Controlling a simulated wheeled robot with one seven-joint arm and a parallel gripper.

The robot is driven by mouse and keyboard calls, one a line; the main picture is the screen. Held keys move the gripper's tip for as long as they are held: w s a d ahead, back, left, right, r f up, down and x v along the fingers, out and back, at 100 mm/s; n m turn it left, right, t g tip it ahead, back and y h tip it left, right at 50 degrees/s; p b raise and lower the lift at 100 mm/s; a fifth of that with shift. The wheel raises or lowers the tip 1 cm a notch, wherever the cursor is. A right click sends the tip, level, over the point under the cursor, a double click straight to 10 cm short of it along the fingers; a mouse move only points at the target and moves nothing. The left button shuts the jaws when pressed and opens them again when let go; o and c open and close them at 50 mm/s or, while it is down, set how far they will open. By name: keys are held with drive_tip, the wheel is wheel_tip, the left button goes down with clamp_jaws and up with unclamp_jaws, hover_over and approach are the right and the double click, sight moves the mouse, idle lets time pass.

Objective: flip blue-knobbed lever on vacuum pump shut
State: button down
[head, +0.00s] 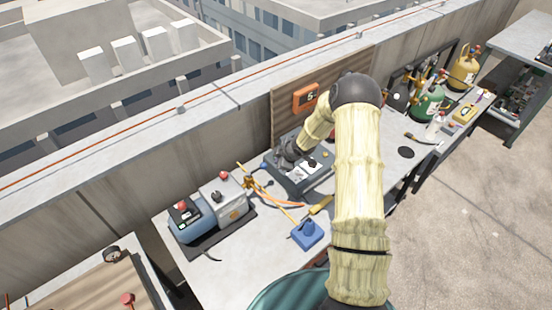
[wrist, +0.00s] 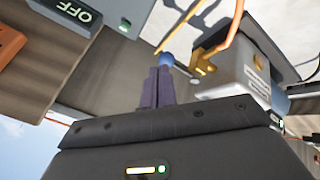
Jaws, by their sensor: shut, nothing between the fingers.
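The vacuum pump (head: 224,197) is a blue and grey machine with a red cap, at the left of the bench in the head view. A brass valve (head: 249,181) sits at its right end. The lever's blue knob (head: 263,167) shows beside the valve, close to my gripper (head: 276,160). In the wrist view the brass valve (wrist: 203,62) is right of centre. The blue knob (wrist: 167,59) lies just beyond the tips of my gripper (wrist: 158,70). The fingers are shut and empty. They partly cover the knob's near side; I cannot tell whether they touch it.
A dark tray-like unit (head: 303,176) stands under my arm. An orange display (head: 306,97) hangs on the wooden board behind. A blue item (head: 307,234) lies at the bench front, near yellow and orange hoses. Green (head: 428,104) and yellow (head: 464,72) cylinders stand far right.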

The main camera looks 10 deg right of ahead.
drive_tip(key=d+r+p, duration=0.1)
drive_tip(key=s+r+p, duration=0.1)
drive_tip(key=shift+s+d+r, duration=0.1)
drive_tip(key=shift+d+r, duration=0.2)
drive_tip(key=shift+d, duration=0.05)
idle(0.4)
drive_tip(key=s+a+r+m+g+h+b, duration=0.1)
drive_tip(key=s+r+m+b, duration=0.2)
drive_tip(key=s, duration=0.7)
drive_tip(key=s+a+r+m+g+h+b, duration=0.1)
drive_tip(key=s+r+m+b, duration=0.3)
drive_tip(key=s, duration=0.6)
drive_tip(key=s+a+r+m+g+h+b, duration=0.1)
drive_tip(key=s+a+r+m+b, duration=0.1)
drive_tip(key=s+r+m+b, duration=0.2)
drive_tip(key=s+m, duration=0.3)
drive_tip(key=s, duration=0.3)
drive_tip(key=shift+a+g+b, duration=0.3)
drive_tip(key=shift+b, duration=0.1)
